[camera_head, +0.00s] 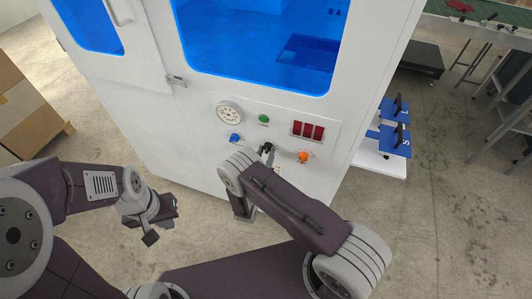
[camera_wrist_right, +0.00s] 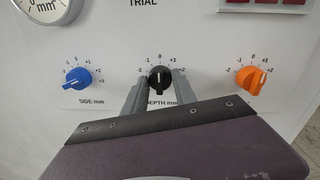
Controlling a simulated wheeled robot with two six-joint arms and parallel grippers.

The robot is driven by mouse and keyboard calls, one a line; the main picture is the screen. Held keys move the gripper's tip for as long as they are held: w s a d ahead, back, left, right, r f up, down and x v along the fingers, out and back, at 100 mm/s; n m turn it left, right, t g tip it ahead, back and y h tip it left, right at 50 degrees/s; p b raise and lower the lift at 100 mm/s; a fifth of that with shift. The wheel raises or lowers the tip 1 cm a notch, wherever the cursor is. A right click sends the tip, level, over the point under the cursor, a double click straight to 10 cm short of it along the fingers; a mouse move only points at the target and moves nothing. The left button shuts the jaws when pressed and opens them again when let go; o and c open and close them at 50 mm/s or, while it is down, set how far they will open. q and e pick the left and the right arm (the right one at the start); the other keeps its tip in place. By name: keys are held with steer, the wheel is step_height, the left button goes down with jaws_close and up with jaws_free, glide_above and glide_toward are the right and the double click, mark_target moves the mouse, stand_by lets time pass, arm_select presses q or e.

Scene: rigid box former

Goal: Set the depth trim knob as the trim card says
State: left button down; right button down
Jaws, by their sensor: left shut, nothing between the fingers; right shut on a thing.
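The black depth trim knob (camera_wrist_right: 159,77) sits on the white panel above the label DEPTH mm, in the middle of the right wrist view. Its scale runs from -2 to +2, and its pale mark looks roughly upright, near 0. My right gripper (camera_wrist_right: 160,94) is shut on this knob, one finger on each side. In the head view the knob (camera_head: 267,147) is partly hidden by my right arm. My left gripper (camera_head: 161,222) is shut and empty, low in front of the machine at the left. I cannot make out a trim card.
A blue side knob (camera_wrist_right: 77,78) is left of the depth knob and an orange knob (camera_wrist_right: 251,79) is right of it. Above them are a round dial (camera_head: 229,114), a green button (camera_head: 264,118) and a red display (camera_head: 308,130). Blue holders (camera_head: 394,138) stand right of the machine.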

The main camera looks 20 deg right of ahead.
steer(key=shift+n+g+b, duration=0.3)
steer(key=shift+n+b, duration=0.15)
steer(key=shift+n, duration=2.95)
steer(key=c, duration=1)
jaws_free()
steer(key=shift+a, duration=0.1)
steer(key=v, duration=0.9)
